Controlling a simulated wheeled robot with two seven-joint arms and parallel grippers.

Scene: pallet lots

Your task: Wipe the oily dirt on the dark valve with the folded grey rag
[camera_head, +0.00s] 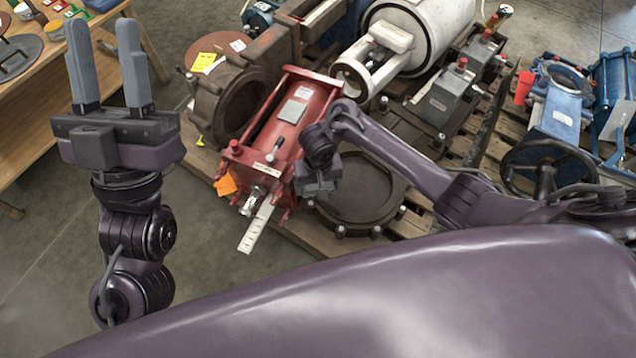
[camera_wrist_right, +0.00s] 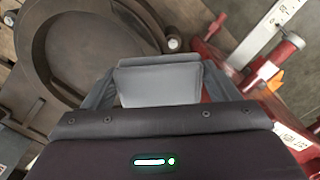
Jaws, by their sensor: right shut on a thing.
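My right gripper (camera_wrist_right: 158,78) is shut on the folded grey rag (camera_wrist_right: 158,87), which shows flat between the two fingers in the right wrist view. In the head view the right gripper (camera_head: 318,190) hangs between the red machine and a dark round valve (camera_head: 362,192). The dark valve lies flat on the pallet and also shows at the upper left of the right wrist view (camera_wrist_right: 88,45). I cannot make out the oily dirt on it. I cannot tell whether the rag touches anything below. My left gripper (camera_head: 105,45) is open, empty and raised at the left.
A red actuator (camera_head: 285,130) with a white tag stands left of the dark valve. A dark brown valve body (camera_head: 228,95), a white motor (camera_head: 425,30), grey blocks (camera_head: 440,100) and blue valves (camera_head: 562,100) crowd the pallet. A wooden table (camera_head: 75,85) is at upper left. Floor at lower left is clear.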

